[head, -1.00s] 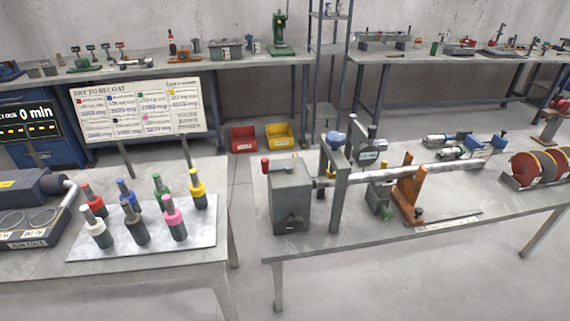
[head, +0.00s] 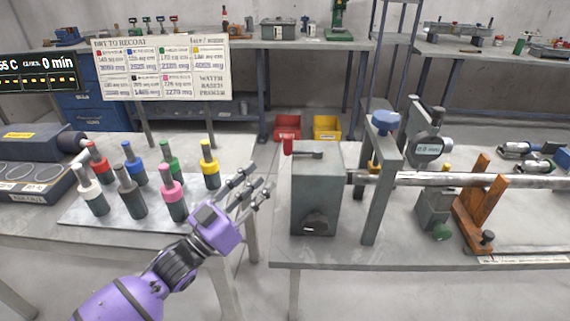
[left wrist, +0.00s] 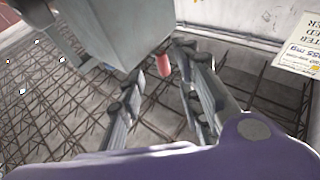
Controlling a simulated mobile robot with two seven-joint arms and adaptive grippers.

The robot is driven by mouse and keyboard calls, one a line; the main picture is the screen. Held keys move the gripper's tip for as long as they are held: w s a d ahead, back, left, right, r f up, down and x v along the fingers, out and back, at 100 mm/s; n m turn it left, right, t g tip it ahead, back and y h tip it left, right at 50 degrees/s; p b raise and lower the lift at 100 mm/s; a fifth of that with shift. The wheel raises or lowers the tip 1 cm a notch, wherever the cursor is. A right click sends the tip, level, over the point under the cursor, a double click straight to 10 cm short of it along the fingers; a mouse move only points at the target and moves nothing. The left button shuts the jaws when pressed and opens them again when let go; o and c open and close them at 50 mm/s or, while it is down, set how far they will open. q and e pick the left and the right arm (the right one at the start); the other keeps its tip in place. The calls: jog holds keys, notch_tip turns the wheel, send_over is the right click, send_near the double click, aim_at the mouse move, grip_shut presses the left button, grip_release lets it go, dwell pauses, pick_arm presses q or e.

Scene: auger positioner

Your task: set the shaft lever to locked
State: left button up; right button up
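A grey gearbox-like housing (head: 316,195) stands at the left end of the right-hand table, with a long metal shaft (head: 425,179) running right from it. In the left wrist view, the red handle (left wrist: 163,65) shows beyond the open fingers (left wrist: 160,100), beside the housing (left wrist: 140,30).
Several coloured-cap bottles (head: 172,198) stand on a plate on the left table, close to my left arm. A grey upright post (head: 379,200) and an orange-brown support (head: 481,205) stand along the shaft. A gap separates the two tables.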

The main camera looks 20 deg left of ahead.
aim_at(286, 149)
pick_arm(q)
jog(key=shift+h, duration=0.5)
jog(key=x, duration=0.3)
jog(key=r+x, duration=0.1)
jog(key=x, duration=0.2)
jog(key=p+x, duration=0.1)
jog(key=x, duration=0.2)
jog(key=shift+s+a+r, duration=0.25)
grip_shut()
